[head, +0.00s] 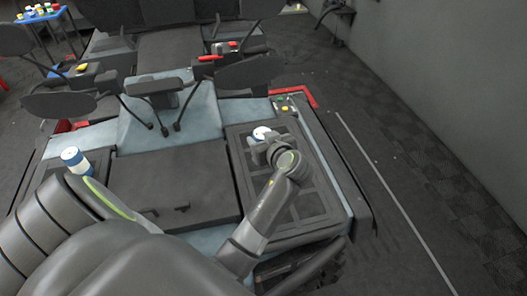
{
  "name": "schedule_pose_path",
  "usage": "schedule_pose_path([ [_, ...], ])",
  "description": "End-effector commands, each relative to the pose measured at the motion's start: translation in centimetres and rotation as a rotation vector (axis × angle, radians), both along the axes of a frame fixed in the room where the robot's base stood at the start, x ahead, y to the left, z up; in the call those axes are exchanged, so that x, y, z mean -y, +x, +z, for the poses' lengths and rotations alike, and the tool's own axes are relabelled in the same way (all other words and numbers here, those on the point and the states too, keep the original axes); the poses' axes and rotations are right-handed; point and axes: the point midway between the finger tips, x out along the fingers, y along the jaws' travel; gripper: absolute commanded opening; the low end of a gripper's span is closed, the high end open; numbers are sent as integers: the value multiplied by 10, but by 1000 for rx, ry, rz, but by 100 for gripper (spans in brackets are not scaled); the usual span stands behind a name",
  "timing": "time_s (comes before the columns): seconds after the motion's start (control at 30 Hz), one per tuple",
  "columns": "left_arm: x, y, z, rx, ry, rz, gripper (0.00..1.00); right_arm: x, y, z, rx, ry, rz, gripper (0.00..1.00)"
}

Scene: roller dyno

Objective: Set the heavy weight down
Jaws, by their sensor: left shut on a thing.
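My left arm comes in from the lower left and reaches up to the right side of the platform. Its gripper (259,148) is shut on a white rounded thing (262,132), which looks like the weight. Only its top shows, with a little blue; the gripper hides the rest. It is over the dark gridded panel (315,203) on the right; I cannot tell whether it touches the panel. My right gripper is not in view.
A dark flat plate (170,187) lies between the panels. Black seats or pads and thin stalks stand at the back. A red bracket (305,92) edges the far right corner. A blue table (42,16) with several colored items stands at far left. Floor on the right is clear.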

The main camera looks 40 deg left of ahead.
Motion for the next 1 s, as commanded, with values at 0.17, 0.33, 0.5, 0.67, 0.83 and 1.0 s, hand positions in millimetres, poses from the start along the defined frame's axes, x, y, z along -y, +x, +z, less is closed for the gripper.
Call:
schedule_pose_path([
  [0.17, 0, 0, -14, 2, 2, -1, 10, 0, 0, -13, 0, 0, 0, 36],
  [0.33, 0, 0, -34, 3, 2, -1, 10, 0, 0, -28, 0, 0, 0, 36],
  [0.5, 0, 0, -35, 4, 1, -1, 10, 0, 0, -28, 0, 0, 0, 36],
  [0.67, 0, 0, -35, 4, 1, -1, 10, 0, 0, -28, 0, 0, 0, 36],
  [0.83, 0, 0, -40, 0, 0, -1, 52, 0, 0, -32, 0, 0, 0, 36],
  [1.0, 0, 0, -40, 0, 0, -1, 71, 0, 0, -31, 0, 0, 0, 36],
])
